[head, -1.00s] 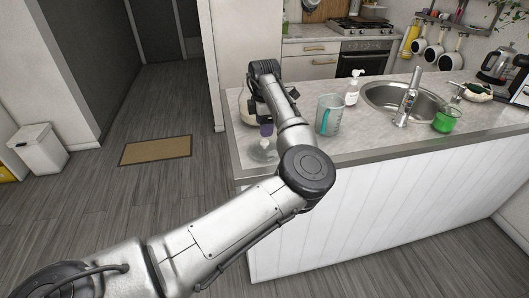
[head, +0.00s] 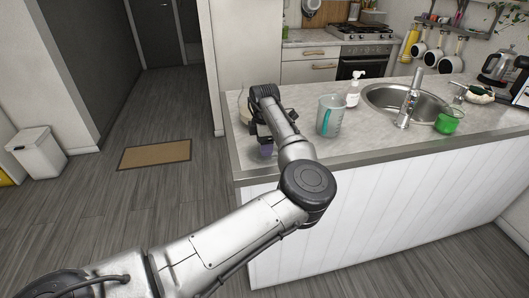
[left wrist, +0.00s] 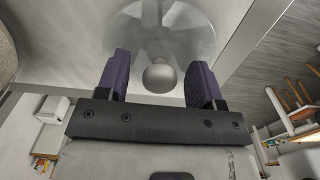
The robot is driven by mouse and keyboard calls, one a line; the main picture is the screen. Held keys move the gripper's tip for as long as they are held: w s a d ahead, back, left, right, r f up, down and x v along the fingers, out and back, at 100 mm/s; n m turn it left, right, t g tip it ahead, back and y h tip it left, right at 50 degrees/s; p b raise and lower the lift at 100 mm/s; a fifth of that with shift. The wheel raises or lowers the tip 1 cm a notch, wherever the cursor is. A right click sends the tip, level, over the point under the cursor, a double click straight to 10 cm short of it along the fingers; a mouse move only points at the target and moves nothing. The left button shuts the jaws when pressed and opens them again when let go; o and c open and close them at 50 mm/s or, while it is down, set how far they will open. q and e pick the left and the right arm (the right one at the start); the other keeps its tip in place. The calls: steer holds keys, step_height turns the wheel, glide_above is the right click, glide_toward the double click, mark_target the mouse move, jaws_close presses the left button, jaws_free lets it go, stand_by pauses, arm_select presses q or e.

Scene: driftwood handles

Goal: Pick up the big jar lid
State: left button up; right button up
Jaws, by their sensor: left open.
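The big jar lid shows in the left wrist view as a clear glass disc (left wrist: 165,32) with a round grey knob (left wrist: 159,76). It lies on the counter near its corner. My left gripper (left wrist: 159,66) is open, with its two purple fingers on either side of the knob and visible space between. In the head view the left gripper (head: 266,150) is over the near left corner of the counter and hides most or all of the lid. Whether the fingers touch the knob cannot be told. My right gripper is not in view.
A clear measuring jug (head: 329,116) stands right of my left wrist. Behind it are a soap bottle (head: 353,92) and the sink (head: 390,97). A green cup (head: 448,121) is farther right. A pale object (head: 243,106) is partly hidden behind my wrist.

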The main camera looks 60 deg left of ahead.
arm_select(q)
steer(key=c, duration=1)
steer(key=shift+r, duration=0.15)
